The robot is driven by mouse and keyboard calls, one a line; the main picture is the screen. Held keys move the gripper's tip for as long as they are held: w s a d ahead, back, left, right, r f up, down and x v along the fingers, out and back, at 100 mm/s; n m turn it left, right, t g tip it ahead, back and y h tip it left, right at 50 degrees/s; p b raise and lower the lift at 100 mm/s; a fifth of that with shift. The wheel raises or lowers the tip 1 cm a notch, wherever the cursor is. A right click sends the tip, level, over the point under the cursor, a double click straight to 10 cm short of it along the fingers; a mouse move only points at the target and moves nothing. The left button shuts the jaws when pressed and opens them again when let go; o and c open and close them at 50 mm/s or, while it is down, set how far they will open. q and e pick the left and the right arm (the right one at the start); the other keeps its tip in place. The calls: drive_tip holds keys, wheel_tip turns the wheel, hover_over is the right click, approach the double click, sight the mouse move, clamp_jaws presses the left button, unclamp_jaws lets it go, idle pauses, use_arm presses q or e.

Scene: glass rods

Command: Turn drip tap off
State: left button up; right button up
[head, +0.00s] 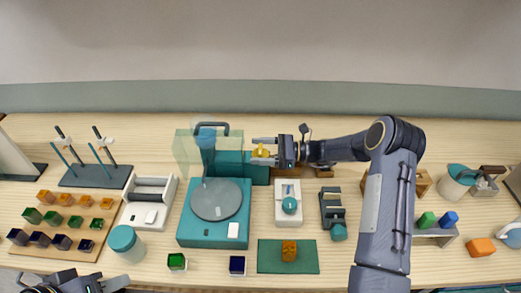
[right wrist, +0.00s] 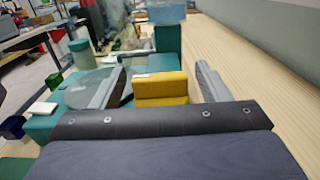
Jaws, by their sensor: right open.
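The yellow tap handle (head: 261,151) sits at the right end of the teal block (head: 232,170) behind the teal machine. My right gripper (head: 262,151) reaches in from the right, open, with its fingers on either side of the yellow handle. In the right wrist view the yellow handle (right wrist: 160,88) lies between the two grey fingers (right wrist: 155,88), with gaps visible on both sides. The teal machine (head: 186,228) has a grey round plate (head: 216,199) and a clear tank (head: 184,146) behind it. My left gripper (head: 78,284) is cut off at the bottom left edge; its jaws are unclear.
A white unit with a teal knob (head: 289,204) and a dark stand (head: 332,208) are just in front of my right arm. A rack of coloured cubes (head: 88,255) is at left.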

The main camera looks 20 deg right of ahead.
drive_tip(key=c, duration=1)
